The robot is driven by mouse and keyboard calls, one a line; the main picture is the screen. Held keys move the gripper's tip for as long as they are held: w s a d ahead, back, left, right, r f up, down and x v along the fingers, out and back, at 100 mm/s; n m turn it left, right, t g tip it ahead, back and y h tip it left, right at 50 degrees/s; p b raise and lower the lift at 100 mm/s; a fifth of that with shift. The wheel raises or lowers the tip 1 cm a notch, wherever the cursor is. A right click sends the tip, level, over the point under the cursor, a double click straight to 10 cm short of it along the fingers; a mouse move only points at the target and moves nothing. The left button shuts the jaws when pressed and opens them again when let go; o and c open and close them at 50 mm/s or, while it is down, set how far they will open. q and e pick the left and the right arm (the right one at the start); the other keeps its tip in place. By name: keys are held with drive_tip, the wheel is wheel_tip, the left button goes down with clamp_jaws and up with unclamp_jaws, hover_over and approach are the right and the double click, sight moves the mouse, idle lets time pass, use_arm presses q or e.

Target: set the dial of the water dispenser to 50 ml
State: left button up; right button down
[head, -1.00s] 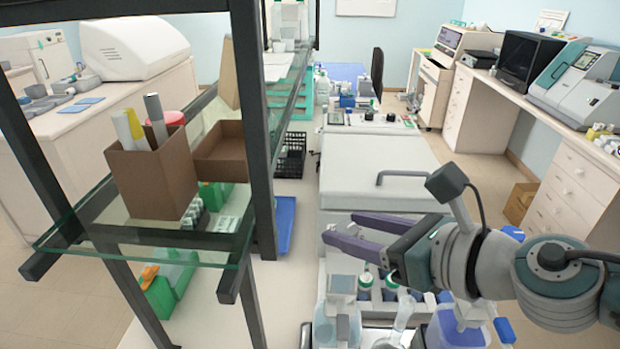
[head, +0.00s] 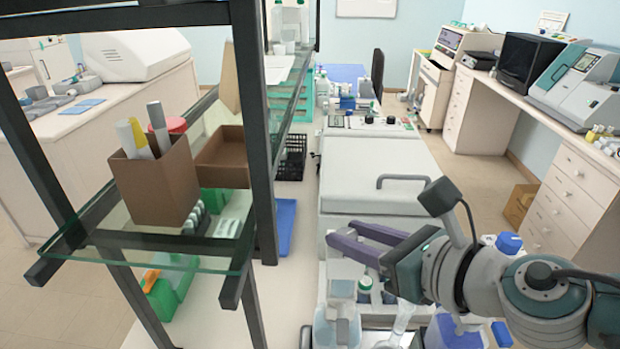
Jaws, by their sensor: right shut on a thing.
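The water dispenser appears to be the clear bottle with a pale head (head: 341,290) at the bottom centre, in front of the large white machine. My right gripper (head: 341,232) reaches in from the right, with its purple fingers just over the dispenser's head. The fingers are close together and shut on what appears to be the dial, which they hide. I cannot read the dial's setting. My left gripper is out of view.
Bottles with green caps (head: 365,283) and a clear flask (head: 400,322) stand right of the dispenser, under my arm. The white machine (head: 375,170) lies behind. A dark-framed glass shelf (head: 150,252) with a brown pen box (head: 155,190) is on the left.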

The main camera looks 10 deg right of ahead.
drive_tip(key=shift+s+a+r+m+t+h+p, duration=0.1)
drive_tip(key=shift+a+m+t+h+p, duration=0.05)
drive_tip(key=shift+m+h+p, duration=0.45)
drive_tip(key=shift+a+r+m+t+h+p, duration=0.1)
drive_tip(key=shift+m+t+h+p, duration=0.05)
drive_tip(key=shift+m+h+p, duration=0.4)
drive_tip(key=shift+a+f+m+h+p, duration=0.15)
drive_tip(key=shift+m+h+p, duration=0.25)
drive_tip(key=shift+m+h, duration=0.5)
drive_tip(key=m+h, duration=0.2)
drive_tip(key=h, duration=0.1)
drive_tip(key=shift+f, duration=0.15)
drive_tip(key=shift+a+m+h+b, duration=0.15)
drive_tip(key=shift+m+h+b, duration=0.35)
drive_tip(key=shift+m+h, duration=0.65)
drive_tip(key=shift+h, duration=0.2)
drive_tip(key=c, duration=0.5)
unclamp_jaws()
